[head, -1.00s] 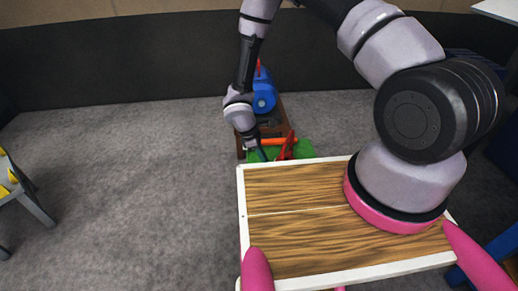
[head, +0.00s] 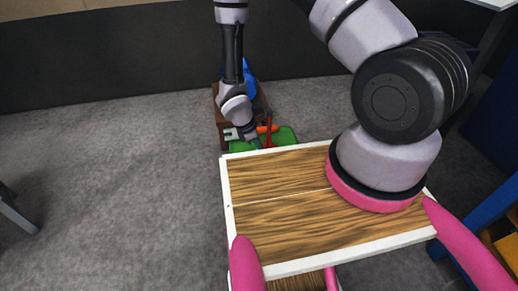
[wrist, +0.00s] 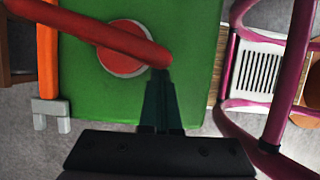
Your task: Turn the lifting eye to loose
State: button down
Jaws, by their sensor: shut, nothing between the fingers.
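The green block (wrist: 195,35) fills the middle of the wrist view, with a red disc (wrist: 122,50) on its top. A thick red bar (wrist: 85,30), which looks like the lifting eye, slants across the disc and ends just past it. My gripper (wrist: 160,76) is shut and empty. Its dark fingertips are at the bar's near end; whether they touch it I cannot tell. In the head view my gripper (head: 257,146) is low over the green block (head: 286,138), left of the red part (head: 268,130). My wrist partly hides the block there.
An orange bar with a grey forked end (wrist: 50,112) lies beside the block; it also shows in the head view (head: 232,133). A blue object (head: 249,80) sits behind on a brown base (head: 220,118). Grey floor (head: 110,170) is open at left.

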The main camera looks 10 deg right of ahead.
jog(key=shift+s+d+n, duration=0.3)
jog(key=shift+s+d, duration=0.1)
jog(key=shift+d, duration=0.25)
jog(key=shift+a, duration=0.1)
